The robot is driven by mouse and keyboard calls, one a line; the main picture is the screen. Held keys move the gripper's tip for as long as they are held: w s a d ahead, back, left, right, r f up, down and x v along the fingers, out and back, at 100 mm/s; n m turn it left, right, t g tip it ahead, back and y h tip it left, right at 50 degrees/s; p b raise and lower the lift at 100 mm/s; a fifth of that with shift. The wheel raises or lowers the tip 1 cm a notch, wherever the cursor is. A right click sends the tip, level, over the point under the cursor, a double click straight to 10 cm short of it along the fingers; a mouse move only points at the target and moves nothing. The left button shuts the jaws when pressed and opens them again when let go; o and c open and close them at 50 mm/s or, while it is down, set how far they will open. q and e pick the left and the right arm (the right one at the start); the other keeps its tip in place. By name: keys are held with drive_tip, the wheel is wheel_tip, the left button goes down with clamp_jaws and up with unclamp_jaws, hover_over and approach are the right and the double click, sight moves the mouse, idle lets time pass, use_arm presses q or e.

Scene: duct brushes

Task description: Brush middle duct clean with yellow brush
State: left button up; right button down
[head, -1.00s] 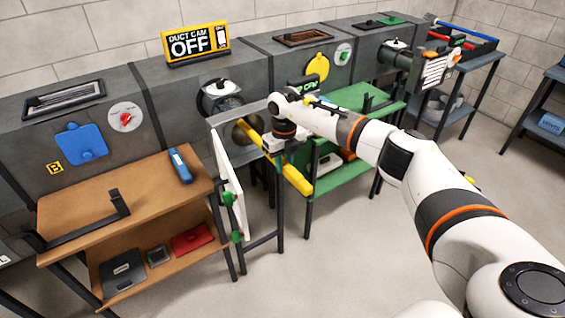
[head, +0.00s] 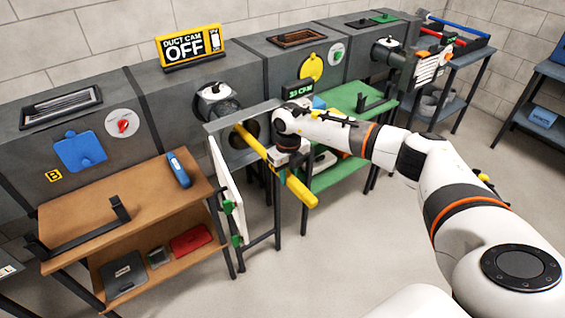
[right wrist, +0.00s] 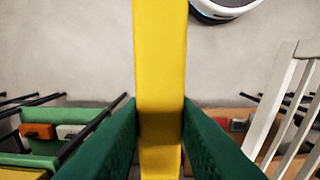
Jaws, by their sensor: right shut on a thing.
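The yellow brush (head: 292,186) is a long yellow bar. Its far end reaches into the round opening of the middle duct (head: 252,127), where the brush head is hidden. Its near end sticks out over the floor. My right gripper (head: 276,158) is shut on the yellow brush just outside the opening. In the right wrist view the yellow handle (right wrist: 160,60) runs between my two green fingers (right wrist: 160,135). The white duct door (head: 228,190) stands open to the left of the opening. My left gripper is not in view.
A brown bench (head: 75,218) with a blue tool (head: 178,170) stands at the left. A green table (head: 352,98) stands just right of the duct opening. A sign (head: 188,44) on top reads "DUCT CAM OFF". The floor in front is clear.

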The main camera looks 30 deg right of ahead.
sight(315, 202)
drive_tip(key=s+p, duration=0.1)
drive_tip(key=s, duration=0.2)
drive_tip(key=s+p, duration=0.2)
drive_tip(key=s, duration=0.1)
drive_tip(key=shift+d+r+p, duration=0.15)
drive_tip(key=shift+p, duration=0.15)
drive_tip(key=s+p, duration=0.2)
drive_tip(key=s, duration=0.2)
drive_tip(key=shift+s+d, duration=0.1)
drive_tip(key=shift+s+p, duration=0.3)
drive_tip(key=shift+s, duration=0.65)
drive_tip(key=shift+w, duration=0.1)
